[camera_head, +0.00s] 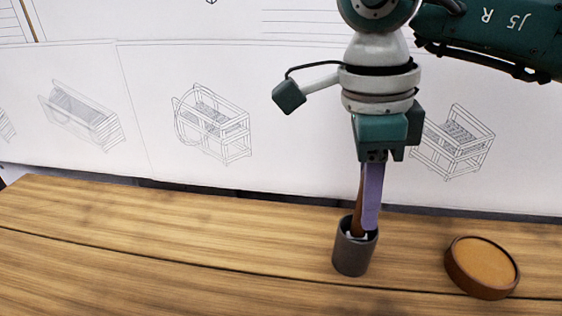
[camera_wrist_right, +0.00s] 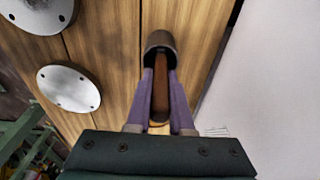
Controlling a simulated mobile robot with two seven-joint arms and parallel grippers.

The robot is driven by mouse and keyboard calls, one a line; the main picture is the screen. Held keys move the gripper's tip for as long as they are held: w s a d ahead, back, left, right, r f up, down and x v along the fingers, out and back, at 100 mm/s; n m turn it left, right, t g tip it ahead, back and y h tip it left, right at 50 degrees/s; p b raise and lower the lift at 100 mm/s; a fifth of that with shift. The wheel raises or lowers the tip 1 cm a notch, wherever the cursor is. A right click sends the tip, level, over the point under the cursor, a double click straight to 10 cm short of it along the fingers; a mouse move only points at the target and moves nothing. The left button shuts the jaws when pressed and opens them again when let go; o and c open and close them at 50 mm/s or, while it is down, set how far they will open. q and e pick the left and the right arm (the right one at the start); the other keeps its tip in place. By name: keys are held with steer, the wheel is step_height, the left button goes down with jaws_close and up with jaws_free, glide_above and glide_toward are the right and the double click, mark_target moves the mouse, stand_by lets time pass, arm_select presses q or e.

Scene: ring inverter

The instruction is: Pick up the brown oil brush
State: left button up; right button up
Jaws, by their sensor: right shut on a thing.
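The brown oil brush (camera_wrist_right: 161,88) stands in a dark grey cup (camera_head: 352,256) on the wooden table. In the head view its brown handle (camera_head: 357,208) shows beside a purple finger, and its lower end is hidden in the cup. My right gripper (camera_head: 368,200) points down from above the cup, with its purple fingers reaching to the cup's mouth. In the right wrist view the fingers of my right gripper (camera_wrist_right: 162,98) lie on both sides of the brown handle and are shut on it. The cup (camera_wrist_right: 160,42) shows beyond the fingertips. My left gripper is not in view.
A round brown dish (camera_head: 482,266) with a tan top lies on the table (camera_head: 180,255) to the right of the cup. A white wall with line drawings (camera_head: 212,125) stands behind. The table left of the cup is clear. Round metal plates (camera_wrist_right: 68,88) show in the wrist view.

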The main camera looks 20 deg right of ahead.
jaws_close()
steer(key=shift+r, duration=0.1)
steer(key=shift+r, duration=0.3)
step_height(320, 180, up, 19)
steer(key=p, duration=0.5)
steer(key=shift+r+p, duration=0.15)
steer(key=shift+p, duration=0.15)
